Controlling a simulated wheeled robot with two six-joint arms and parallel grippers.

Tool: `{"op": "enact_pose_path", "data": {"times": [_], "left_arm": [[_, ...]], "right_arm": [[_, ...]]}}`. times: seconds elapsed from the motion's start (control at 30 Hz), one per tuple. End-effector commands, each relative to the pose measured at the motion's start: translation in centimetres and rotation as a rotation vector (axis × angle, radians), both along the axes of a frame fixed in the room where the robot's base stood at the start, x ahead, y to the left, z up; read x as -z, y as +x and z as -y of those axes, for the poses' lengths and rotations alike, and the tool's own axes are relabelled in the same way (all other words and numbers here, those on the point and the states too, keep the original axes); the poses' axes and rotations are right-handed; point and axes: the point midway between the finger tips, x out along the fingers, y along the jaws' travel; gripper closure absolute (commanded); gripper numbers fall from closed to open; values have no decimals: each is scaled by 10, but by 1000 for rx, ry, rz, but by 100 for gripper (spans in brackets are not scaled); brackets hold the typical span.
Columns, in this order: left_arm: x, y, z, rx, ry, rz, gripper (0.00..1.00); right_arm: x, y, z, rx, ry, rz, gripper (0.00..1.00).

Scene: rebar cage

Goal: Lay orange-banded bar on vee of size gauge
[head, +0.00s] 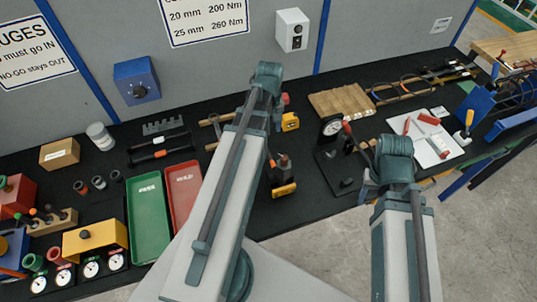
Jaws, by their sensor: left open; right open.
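Two dark bars lie side by side on the black bench top left of centre. The nearer bar (176,150) seems to carry a small orange-red band; it is too small to be sure. A black stand with a round dial (332,127) stands right of centre; I cannot tell whether it is the size gauge, and no vee can be made out. My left arm rises across the middle and my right arm stands at the lower right. Their upper joints show, but neither gripper's fingers can be made out. Nothing visible touches the bars.
A green tray (148,215) and a red tray (184,190) lie left of my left arm. A notched grey rack (162,127) stands behind the bars. A wooden block (341,101) and a white sheet with red-handled tools (420,150) lie to the right.

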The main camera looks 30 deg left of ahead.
Motion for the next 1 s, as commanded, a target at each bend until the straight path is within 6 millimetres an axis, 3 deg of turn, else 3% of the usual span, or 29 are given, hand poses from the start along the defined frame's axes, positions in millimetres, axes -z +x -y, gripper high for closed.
{"op": "enact_pose_path", "data": {"times": [0.17,0.7,1.0], "left_arm": [[12,0,0,2,0,0,41],[83,0,1,4,0,0,41],[87,0,1,4,0,0,41]], "right_arm": [[12,0,0,-1,0,0,50],[83,0,0,0,-1,0,50],[87,0,0,0,-1,0,50]]}}
